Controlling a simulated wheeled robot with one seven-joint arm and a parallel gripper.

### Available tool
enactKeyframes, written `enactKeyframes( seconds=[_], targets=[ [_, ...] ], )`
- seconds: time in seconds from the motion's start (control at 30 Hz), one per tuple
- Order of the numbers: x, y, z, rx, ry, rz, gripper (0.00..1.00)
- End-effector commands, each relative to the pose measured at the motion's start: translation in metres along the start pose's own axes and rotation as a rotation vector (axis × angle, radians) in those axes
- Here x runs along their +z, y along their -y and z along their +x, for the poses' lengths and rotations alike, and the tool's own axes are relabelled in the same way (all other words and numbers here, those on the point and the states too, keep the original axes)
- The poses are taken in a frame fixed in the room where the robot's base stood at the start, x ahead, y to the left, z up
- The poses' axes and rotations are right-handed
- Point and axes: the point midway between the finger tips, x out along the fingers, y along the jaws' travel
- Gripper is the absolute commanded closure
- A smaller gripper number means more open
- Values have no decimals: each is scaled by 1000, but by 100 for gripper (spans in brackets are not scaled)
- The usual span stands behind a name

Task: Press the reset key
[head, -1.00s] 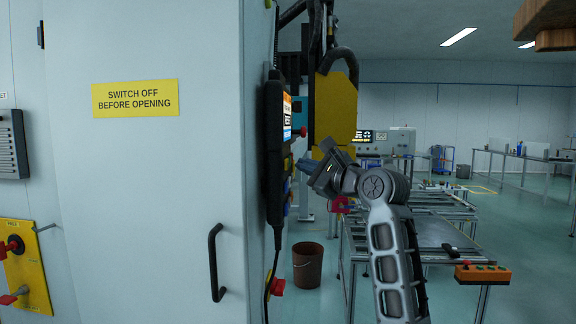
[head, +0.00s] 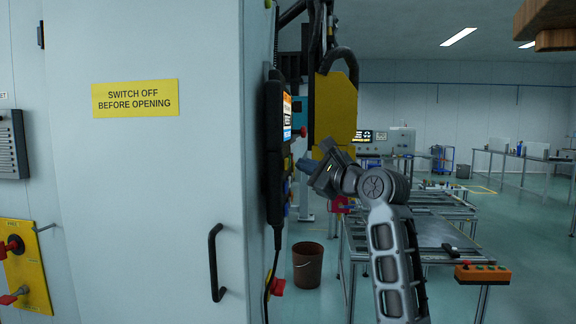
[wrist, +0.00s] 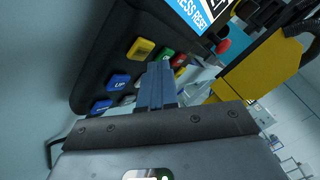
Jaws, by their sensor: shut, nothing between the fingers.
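A black control pendant (head: 274,150) hangs on the right side of the grey cabinet, seen edge-on in the head view. In the wrist view its screen (wrist: 190,16) shows the words "PRESS RESET". Below the screen are a yellow key (wrist: 140,48), a green key (wrist: 167,55), a red key (wrist: 180,60), a blue key marked "UP" (wrist: 118,81) and other keys. I cannot read which one is the reset key. My gripper (wrist: 158,66) is shut and empty, its blue fingertips over the key area and hiding part of it. I cannot tell whether they touch a key.
A red knob (wrist: 223,46) sticks out beside the screen. A yellow machine part (head: 335,105) is close beyond my gripper. The cabinet door has a black handle (head: 214,262). A brown bucket (head: 307,265) stands on the floor, with a metal bench (head: 425,237) to the right.

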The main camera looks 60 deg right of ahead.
Motion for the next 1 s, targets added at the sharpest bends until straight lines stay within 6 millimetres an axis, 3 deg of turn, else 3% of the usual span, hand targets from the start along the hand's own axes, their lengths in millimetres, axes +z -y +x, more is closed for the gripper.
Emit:
enactKeyframes(
  seconds=[1.0],
  targets=[
    [5, -5, 7, 0, 0, 0, 100]
  ],
)
